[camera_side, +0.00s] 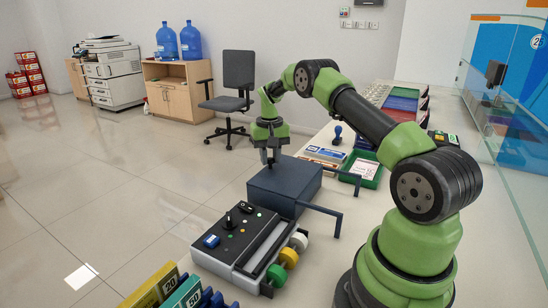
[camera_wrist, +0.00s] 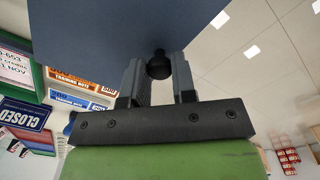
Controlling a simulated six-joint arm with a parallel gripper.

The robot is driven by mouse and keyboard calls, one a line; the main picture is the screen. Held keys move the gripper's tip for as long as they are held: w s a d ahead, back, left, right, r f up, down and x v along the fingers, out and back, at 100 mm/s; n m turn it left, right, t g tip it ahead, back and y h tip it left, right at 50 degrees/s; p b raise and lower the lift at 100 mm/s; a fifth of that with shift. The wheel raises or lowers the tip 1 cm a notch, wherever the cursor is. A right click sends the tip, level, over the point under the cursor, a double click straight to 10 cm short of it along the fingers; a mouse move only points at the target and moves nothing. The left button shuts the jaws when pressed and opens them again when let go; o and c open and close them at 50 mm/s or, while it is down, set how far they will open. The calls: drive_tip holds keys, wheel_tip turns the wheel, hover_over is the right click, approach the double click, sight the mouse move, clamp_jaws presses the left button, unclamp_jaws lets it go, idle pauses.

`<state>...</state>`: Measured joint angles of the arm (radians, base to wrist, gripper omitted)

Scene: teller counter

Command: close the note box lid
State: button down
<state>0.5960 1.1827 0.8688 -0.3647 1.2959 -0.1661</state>
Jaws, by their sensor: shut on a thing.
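The dark blue note box (camera_side: 268,203) stands at the counter's left edge in the side view, with two dark bars reaching out from it to the right. Its top looks flat and covered; I cannot tell whether the lid sits fully closed. In the wrist view the blue lid (camera_wrist: 110,28) fills the top of the picture, with a black knob (camera_wrist: 158,68) on it. My gripper (camera_side: 270,160) points down at the box's far left part. In the wrist view its fingers (camera_wrist: 160,76) are on either side of the knob, shut on it. The box's inside is hidden.
A console with coloured rollers (camera_side: 283,262) stands just in front of the box. Behind it are banknote bundles (camera_side: 325,153), a green tray (camera_side: 369,182) and a stamp (camera_side: 337,138). Glass screens (camera_side: 510,110) stand at the right. Open floor lies left of the counter.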

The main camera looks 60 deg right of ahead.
drive_tip(key=shift+w, duration=0.2)
drive_tip(key=c, duration=0.9)
unclamp_jaws()
drive_tip(key=shift+c, duration=0.2)
drive_tip(key=shift+r, duration=0.1)
wheel_tip(320, 180, up, 10)
drive_tip(key=shift+a, duration=0.1)
